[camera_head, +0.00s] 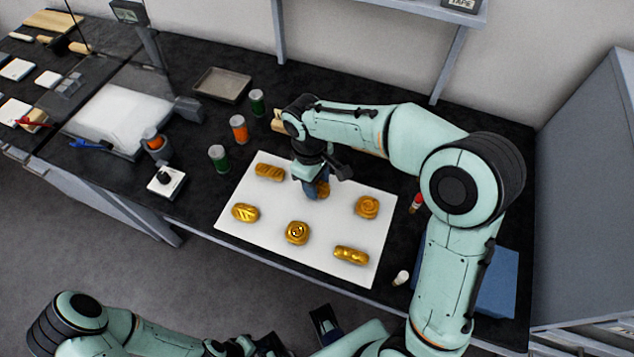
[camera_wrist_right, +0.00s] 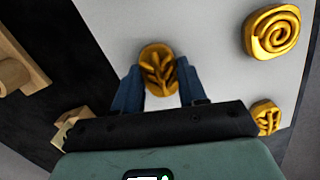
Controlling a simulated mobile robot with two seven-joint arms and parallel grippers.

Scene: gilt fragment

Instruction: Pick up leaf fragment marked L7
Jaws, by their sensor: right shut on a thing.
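Several gold fragments lie on a white board (camera_head: 335,218). My right gripper (camera_head: 318,190) reaches down at the board's upper middle, its blue fingers shut on a gold fragment with a raised leaf pattern (camera_wrist_right: 157,68). In the head view this fragment (camera_head: 323,188) is partly hidden by the gripper. I cannot read any L7 mark, and cannot tell whether the fragment touches the board. A spiral fragment (camera_wrist_right: 272,31) and another leaf-patterned one (camera_wrist_right: 266,117) lie apart from it in the wrist view. My left gripper (camera_head: 325,325) shows only partly at the bottom edge; its opening is unclear.
Other fragments (camera_head: 245,213) (camera_head: 297,232) (camera_head: 351,255) lie around the gripper on the board. Green jars (camera_head: 219,158) (camera_head: 257,102) and an orange jar (camera_head: 238,128) stand behind left. A grey tray (camera_head: 222,85) lies further back. A small bottle (camera_head: 402,277) stands right of the board.

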